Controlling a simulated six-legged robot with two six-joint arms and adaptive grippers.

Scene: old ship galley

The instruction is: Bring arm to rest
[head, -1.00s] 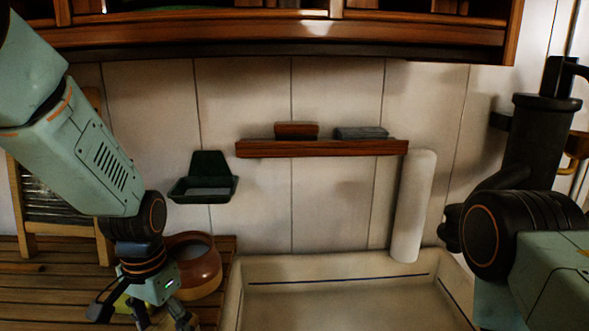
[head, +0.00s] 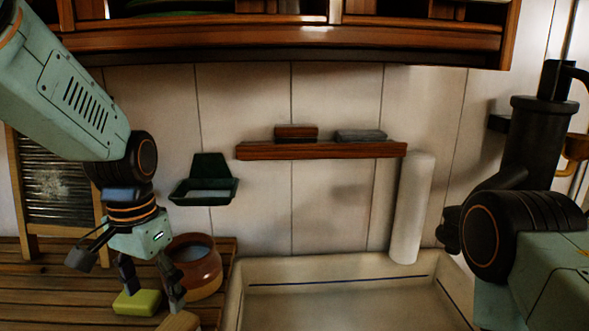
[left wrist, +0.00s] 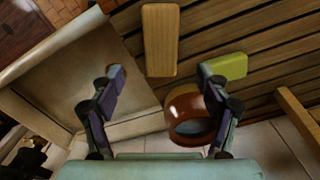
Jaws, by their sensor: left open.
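My left gripper (head: 152,292) is open and empty, pointing down above the slatted wooden counter (head: 60,290). In the left wrist view my left gripper (left wrist: 161,76) has its two fingers spread wide, with a wooden block (left wrist: 160,40) showing below and between them. The block (head: 180,322) is cut by the bottom edge in the head view. A yellow-green sponge (head: 137,303) lies on the counter behind the fingers. Part of my right arm (head: 500,240) shows at the right; its gripper is not visible.
A brown pot (head: 197,268) stands close right of the left gripper. A pale sink (head: 340,265) fills the middle front. A washboard (head: 55,190) leans behind the left arm. A green soap dish (head: 204,182) and a wooden shelf (head: 320,151) are on the wall.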

